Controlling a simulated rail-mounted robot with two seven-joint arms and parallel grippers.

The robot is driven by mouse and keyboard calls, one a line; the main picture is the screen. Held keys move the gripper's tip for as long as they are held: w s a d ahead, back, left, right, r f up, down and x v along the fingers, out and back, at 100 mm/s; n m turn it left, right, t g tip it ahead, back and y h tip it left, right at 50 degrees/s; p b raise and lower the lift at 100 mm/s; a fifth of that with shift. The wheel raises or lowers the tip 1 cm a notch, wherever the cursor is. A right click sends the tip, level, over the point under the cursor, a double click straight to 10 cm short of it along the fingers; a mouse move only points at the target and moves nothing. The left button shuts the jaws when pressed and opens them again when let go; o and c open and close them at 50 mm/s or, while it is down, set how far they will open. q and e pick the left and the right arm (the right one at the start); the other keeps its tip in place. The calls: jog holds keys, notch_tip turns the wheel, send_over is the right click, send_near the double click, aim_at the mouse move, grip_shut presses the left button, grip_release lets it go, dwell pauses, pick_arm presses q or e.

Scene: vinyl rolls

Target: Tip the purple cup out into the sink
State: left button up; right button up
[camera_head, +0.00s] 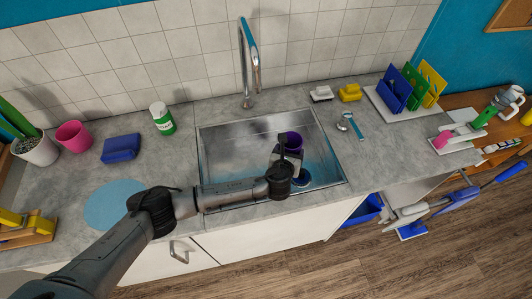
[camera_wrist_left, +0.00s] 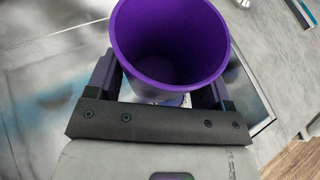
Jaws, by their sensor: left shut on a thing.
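The purple cup (camera_head: 292,142) is held over the right part of the metal sink (camera_head: 222,160). In the left wrist view the cup (camera_wrist_left: 170,40) sits between the two fingers, its round mouth facing the camera. I see only plain purple inside its visible part; no contents show. My left gripper (camera_head: 287,160) is shut on the cup, with a finger on either side of it. The head view shows the cup roughly upright, partly hidden by my wrist; its exact tilt is hard to tell. My right gripper is in neither view.
A curved faucet (camera_head: 250,65) stands behind the sink. A dark blue round thing (camera_head: 302,179) shows in the sink's front right corner, partly hidden. A dish rack (camera_head: 397,105) stands right.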

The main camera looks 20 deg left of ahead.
pick_arm(q)
jog(key=shift+d+r, duration=0.1)
jog(key=d+r, duration=0.5)
jog(key=shift+w+d, duration=0.3)
jog(key=shift+d, duration=0.1)
